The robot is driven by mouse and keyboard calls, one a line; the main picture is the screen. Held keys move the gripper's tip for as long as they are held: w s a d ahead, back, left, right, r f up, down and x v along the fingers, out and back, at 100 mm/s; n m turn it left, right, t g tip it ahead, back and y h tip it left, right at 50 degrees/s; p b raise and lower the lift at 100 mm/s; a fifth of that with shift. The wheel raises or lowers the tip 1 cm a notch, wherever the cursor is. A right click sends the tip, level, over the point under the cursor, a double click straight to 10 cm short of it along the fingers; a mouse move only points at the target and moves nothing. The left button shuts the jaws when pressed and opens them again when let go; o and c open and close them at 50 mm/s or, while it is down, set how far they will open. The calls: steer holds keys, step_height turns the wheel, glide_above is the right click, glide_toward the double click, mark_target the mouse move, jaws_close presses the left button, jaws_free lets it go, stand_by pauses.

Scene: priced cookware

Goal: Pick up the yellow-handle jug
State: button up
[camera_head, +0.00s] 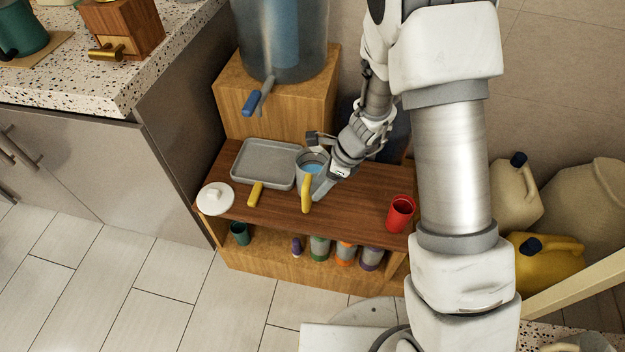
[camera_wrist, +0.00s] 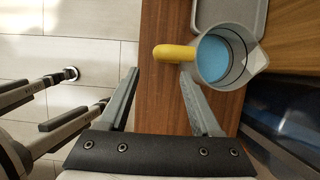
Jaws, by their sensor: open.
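The yellow-handle jug (camera_head: 312,161) stands upright on the wooden shelf top, grey-white with a blue inside. Its yellow handle points toward the front of the shelf. In the wrist view the jug (camera_wrist: 232,72) is at the upper right, its handle pointing left. My gripper (camera_head: 319,163) is open and empty at the jug, with one finger near its back rim and the other near its handle. In the wrist view the handle lies just past the fingertips of my gripper (camera_wrist: 160,74), mostly across the gap. I cannot tell whether the fingers touch the jug.
A grey tray (camera_head: 266,149) with a yellow handle sits close left of the jug. A white lid (camera_head: 215,198) lies at the shelf's left end and a red cup (camera_head: 400,213) stands at the right. A wooden block (camera_head: 232,97) with a large dispenser (camera_head: 300,45) rises behind.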

mark_target(306, 202)
steer(key=b+x, duration=0.4)
steer(key=x, duration=0.7)
steer(key=shift+s+b, duration=0.15)
steer(key=shift+b, duration=0.25)
steer(key=shift+r, duration=0.1)
jaws_close()
stand_by(0.8)
